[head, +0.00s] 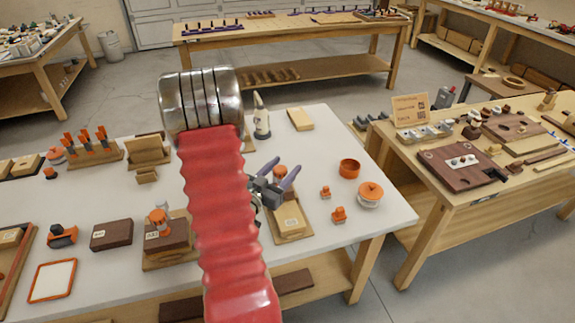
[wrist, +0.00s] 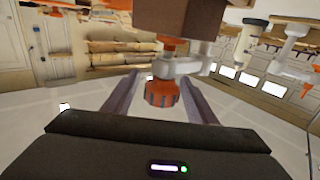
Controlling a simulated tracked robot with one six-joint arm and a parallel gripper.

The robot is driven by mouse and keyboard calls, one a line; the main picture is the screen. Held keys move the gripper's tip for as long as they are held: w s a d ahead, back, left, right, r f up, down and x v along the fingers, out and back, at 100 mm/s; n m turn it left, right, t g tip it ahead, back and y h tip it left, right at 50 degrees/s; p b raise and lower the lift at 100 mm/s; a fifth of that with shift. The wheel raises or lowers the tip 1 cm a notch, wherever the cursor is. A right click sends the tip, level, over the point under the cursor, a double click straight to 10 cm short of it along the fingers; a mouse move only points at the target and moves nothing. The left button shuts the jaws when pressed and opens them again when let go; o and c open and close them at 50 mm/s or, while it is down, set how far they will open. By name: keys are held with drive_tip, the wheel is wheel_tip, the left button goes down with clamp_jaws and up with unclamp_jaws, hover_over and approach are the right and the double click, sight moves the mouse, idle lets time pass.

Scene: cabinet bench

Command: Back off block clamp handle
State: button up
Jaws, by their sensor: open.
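In the wrist view, my gripper (wrist: 160,77) is open, with its two purple-grey fingers apart. An orange ribbed handle (wrist: 162,93) shows between the fingers, with visible space on both sides. It hangs from a pale clamp body (wrist: 183,66) beside a brown block (wrist: 185,18). In the head view, my gripper (head: 288,163) has its purple fingers on either side of a small orange knob (head: 280,171), near a light wooden block (head: 290,218) on a board. My red sleeved arm hides part of this area; contact cannot be told.
Another orange-knobbed clamp (head: 161,219) stands on a dark block left of my arm. An orange ring (head: 349,168), an orange-lidded jar (head: 370,194) and small orange pieces (head: 338,215) stand to the right. The white bench top (head: 385,222) is bare near its right edge.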

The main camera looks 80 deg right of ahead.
drive_tip(key=shift+x, duration=1.2)
drive_tip(key=shift+c, duration=0.4)
drive_tip(key=c, duration=0.9)
drive_tip(key=shift+a, duration=0.25)
drive_tip(key=shift+c, duration=0.4)
drive_tip(key=shift+d, duration=0.2)
drive_tip(key=shift+t, duration=0.3)
drive_tip(key=shift+n+t, duration=0.3)
drive_tip(key=shift+n, duration=0.1)
